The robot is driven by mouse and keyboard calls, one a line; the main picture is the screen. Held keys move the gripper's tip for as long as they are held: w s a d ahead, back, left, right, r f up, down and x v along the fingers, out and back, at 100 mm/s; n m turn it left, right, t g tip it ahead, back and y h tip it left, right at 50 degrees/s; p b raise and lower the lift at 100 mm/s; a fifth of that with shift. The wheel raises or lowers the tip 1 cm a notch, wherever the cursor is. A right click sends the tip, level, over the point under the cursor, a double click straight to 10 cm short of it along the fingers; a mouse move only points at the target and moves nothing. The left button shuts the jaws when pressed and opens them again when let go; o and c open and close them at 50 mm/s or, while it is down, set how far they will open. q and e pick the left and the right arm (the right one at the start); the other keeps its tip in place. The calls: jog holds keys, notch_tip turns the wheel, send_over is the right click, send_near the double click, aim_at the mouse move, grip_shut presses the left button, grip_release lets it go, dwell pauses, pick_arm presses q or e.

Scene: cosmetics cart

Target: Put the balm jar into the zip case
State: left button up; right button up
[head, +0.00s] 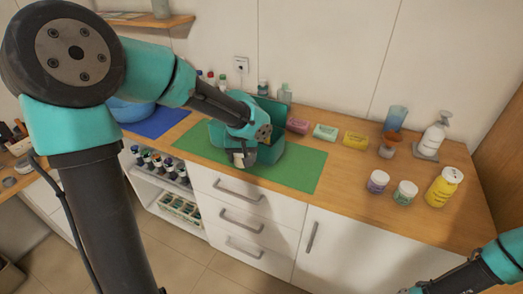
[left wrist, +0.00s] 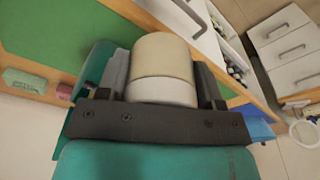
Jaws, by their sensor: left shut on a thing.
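The balm jar (left wrist: 163,62), pale with a beige band and a white band, sits between the two dark fingers of my left gripper (left wrist: 163,85) in the left wrist view. In the head view my left gripper (head: 243,155) is shut on the jar, low over the green mat. The teal zip case (head: 271,108) stands on the mat with an upright panel behind the gripper. Its teal sides show around the gripper, and my arm hides much of its inside. I cannot tell whether the jar touches the case.
The green mat (head: 303,170) lies on the wooden counter (head: 340,215). Several jars, a yellow bottle (head: 443,187) and a pump bottle (head: 433,135) stand at right. A blue mat (head: 158,124) lies at left.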

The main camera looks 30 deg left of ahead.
pick_arm(q)
jog(key=shift+s+a+r+m+h, duration=0.1)
jog(key=shift+s+a+r+m, duration=0.15)
jog(key=shift+a+m, duration=0.5)
jog(key=shift+s+a+r+m+h, duration=0.1)
jog(key=shift+s+a+r+m, duration=0.15)
jog(key=shift+a+m, duration=0.5)
jog(key=shift+s+a+r+m+h, duration=0.15)
jog(key=shift+a+r+m, duration=0.2)
jog(key=shift+a+m, duration=0.4)
jog(key=shift+a, duration=0.1)
jog(key=w, duration=2)
jog(key=shift+s+d+f, duration=0.1)
jog(key=shift+d+f, duration=0.05)
jog(key=shift+f, duration=1.55)
jog(key=shift+s+d+f, duration=0.1)
jog(key=shift+f, duration=1.55)
jog(key=shift+f, duration=0.1)
notch_tip(320, 180, down, 4)
jog(key=shift+f, duration=0.1)
jog(key=shift+w+f, duration=0.2)
jog(key=shift+f, duration=0.2)
